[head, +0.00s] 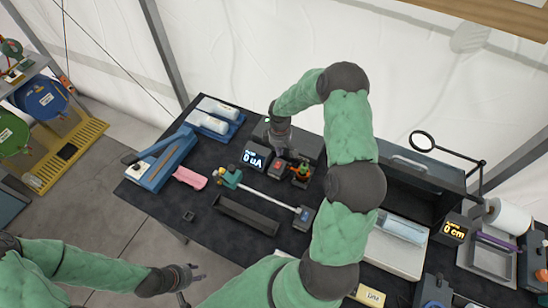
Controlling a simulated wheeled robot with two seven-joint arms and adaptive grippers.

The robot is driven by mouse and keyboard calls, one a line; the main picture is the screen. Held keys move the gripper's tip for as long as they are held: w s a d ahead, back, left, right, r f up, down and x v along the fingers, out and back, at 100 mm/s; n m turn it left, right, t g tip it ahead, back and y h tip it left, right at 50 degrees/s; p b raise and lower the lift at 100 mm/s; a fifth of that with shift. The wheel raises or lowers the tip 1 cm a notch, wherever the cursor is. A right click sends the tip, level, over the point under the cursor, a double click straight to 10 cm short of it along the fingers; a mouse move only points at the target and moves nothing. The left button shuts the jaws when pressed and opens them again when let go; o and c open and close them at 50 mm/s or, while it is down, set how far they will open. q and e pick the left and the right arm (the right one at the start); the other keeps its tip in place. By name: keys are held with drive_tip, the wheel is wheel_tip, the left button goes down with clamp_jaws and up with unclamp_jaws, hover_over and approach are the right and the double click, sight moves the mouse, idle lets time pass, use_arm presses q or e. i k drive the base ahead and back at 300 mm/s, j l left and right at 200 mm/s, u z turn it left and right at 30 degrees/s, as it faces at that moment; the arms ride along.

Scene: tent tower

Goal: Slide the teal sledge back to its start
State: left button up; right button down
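The teal sledge (231,179) is a small teal block at the left end of a pale rod (265,196). The rod runs down and right to a dark end block (304,217) on the black table. My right gripper (281,151) hangs over the table's back part, above and right of the sledge and apart from it. Its fingertips are too small and dark to tell open from shut. My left gripper (190,284) is off the front edge of the table, well below the sledge. Its fingers are spread and nothing shows between them.
A display reading 0 uA (256,157), a red-buttoned box (278,169) and an orange-and-green part (300,173) stand near my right gripper. A dark trough (246,215) lies in front of the rod. A blue tool (160,160) and pink object (189,178) lie left. My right arm hides the table's middle right.

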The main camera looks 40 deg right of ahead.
sight(234, 176)
drive_tip(key=k+j, duration=0.75)
drive_tip(key=j, duration=0.2)
